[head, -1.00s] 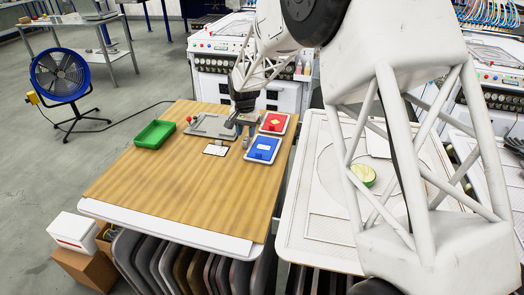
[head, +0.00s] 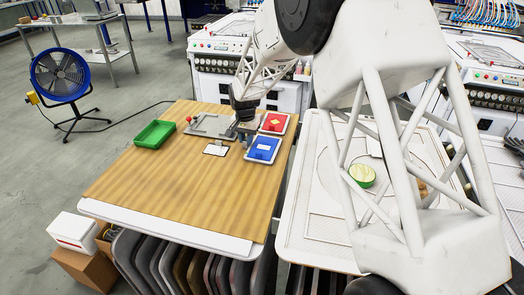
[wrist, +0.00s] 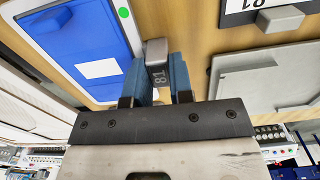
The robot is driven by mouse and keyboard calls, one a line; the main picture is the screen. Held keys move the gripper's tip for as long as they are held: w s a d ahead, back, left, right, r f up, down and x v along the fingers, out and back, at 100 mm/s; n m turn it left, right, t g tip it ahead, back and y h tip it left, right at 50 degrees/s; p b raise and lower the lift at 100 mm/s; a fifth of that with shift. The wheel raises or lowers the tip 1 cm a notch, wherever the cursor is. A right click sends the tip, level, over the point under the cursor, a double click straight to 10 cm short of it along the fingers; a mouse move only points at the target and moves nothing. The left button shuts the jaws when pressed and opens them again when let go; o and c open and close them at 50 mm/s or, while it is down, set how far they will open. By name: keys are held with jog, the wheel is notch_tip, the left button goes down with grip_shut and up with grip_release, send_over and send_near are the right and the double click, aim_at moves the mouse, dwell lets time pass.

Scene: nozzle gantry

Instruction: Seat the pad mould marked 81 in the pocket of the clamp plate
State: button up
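In the head view my gripper (head: 246,139) is low over the wooden table, and the mould is hard to make out there. The grey clamp plate (head: 205,126) lies just left of my gripper. It also shows in the wrist view (wrist: 240,75), on the right. Its pocket is not clearly visible.
A blue tray (head: 262,149) and a red tray (head: 274,122) stand close right of my gripper. A green tray (head: 154,134) stands left. The table's front (head: 180,205) is clear.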

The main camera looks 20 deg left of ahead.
grip_shut()
jog(key=shift+r, duration=0.2)
jog(key=shift+r, duration=2.3)
jog(key=shift+a, duration=0.15)
jog(key=shift+w+a+r+n, duration=0.1)
jog(key=shift+w+a+n, duration=0.05)
jog(key=shift+a+n, duration=0.3)
jog(key=shift+w+a+r+n, duration=0.1)
jog(key=shift+a+n, duration=0.15)
jog(key=shift+n, duration=0.3)
jog(key=w+a+r+n, duration=0.2)
jog(key=a+n, duration=1.1)
jog(key=n, duration=0.3)
jog(key=shift+w+a+r+n, duration=0.15)
jog(key=shift+a+r+n, duration=0.1)
jog(key=shift+a+n, duration=0.1)
